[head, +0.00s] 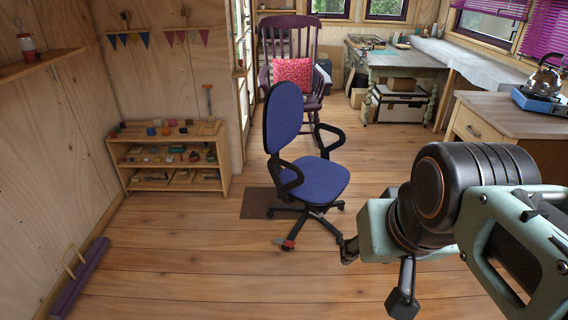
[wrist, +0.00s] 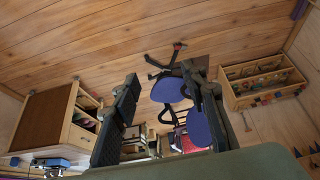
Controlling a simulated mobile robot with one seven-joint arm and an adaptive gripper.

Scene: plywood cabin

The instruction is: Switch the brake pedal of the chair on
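The blue office chair (head: 318,182) stands on the plank floor in the middle of the head view, with black armrests and a black star base. A small red pedal (head: 288,244) shows at the near end of the base, close to the floor. In the wrist view the chair (wrist: 168,90) appears upside down, partly hidden by a finger, and the red pedal (wrist: 178,46) is visible beyond the fingers. The pedal's setting is too small to tell. My gripper (head: 376,274) is open and empty, to the right of the pedal and nearer the camera, apart from the chair.
A dark mat (head: 258,203) lies beside the chair base. A low toy shelf (head: 168,158) stands at the left wall, and a purple rocking chair (head: 292,48) stands behind. A wooden cabinet (head: 490,121) is at the right. The floor in front of the chair is clear.

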